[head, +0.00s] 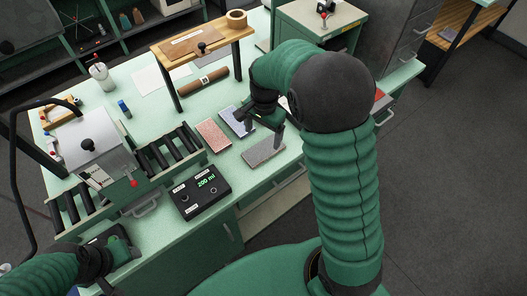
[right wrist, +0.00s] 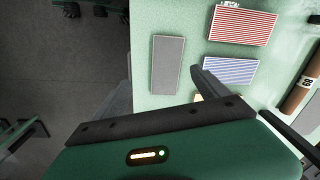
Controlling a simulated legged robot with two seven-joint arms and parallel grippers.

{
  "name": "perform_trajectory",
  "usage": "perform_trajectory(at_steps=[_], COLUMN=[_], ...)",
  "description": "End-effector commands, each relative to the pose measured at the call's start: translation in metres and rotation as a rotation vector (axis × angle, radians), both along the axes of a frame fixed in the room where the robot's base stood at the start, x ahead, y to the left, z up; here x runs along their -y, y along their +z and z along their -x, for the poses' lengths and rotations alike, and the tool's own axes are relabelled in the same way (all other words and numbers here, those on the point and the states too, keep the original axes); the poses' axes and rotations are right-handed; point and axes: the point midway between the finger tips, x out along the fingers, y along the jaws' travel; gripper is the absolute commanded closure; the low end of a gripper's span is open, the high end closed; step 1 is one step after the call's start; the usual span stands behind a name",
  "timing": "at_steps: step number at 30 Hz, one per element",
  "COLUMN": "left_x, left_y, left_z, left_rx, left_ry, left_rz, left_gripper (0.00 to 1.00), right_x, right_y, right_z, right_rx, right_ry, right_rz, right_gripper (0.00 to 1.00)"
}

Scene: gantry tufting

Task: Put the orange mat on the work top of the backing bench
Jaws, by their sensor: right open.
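No mat is clearly orange. A red-striped mat (head: 212,134), a blue-striped mat (head: 230,116) and a grey mat (head: 264,150) lie flat on the pale green bench top (head: 235,172). In the right wrist view, the red-striped mat (right wrist: 242,25), blue-striped mat (right wrist: 229,71) and grey mat (right wrist: 166,65) show again. A small tan patch (right wrist: 198,98) is mostly hidden behind my gripper body. My right gripper (head: 262,130) is open and empty above the blue-striped and grey mats. My left gripper (head: 118,252) is low at the left; its jaw state is unclear.
A black box with a green display (head: 201,190) and a roller rack (head: 165,155) stand left of the mats. A wooden-topped stand (head: 200,42) and a brown roll (head: 203,88) are behind. A red item (head: 381,101) shows beyond my right arm, partly hidden.

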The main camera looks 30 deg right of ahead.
Motion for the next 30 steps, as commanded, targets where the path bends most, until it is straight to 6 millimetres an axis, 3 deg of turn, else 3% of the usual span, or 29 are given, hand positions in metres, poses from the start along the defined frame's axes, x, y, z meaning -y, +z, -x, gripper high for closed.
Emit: perform_trajectory(at_steps=[3, 6, 10, 30], left_x=[0.000, 0.000, 0.000, 0.000], left_y=[0.000, 0.000, 0.000, 0.000], left_z=[0.000, 0.000, 0.000, 0.000], left_rx=[0.000, 0.000, 0.000, 0.000], left_ry=[0.000, 0.000, 0.000, 0.000], left_rz=[0.000, 0.000, 0.000, 0.000], left_gripper=[0.47, 0.47, 0.47, 0.47], right_x=[-0.045, -0.072, -0.088, -0.089], right_y=[0.001, -0.003, -0.009, -0.010], right_z=[0.052, 0.093, 0.123, 0.126], right_rx=[0.076, 0.130, 0.163, 0.163], right_ry=[0.487, 0.871, 1.149, 1.188], right_rz=[0.040, 0.101, 0.157, 0.164], right_gripper=[0.15, 0.15, 0.15, 0.15])
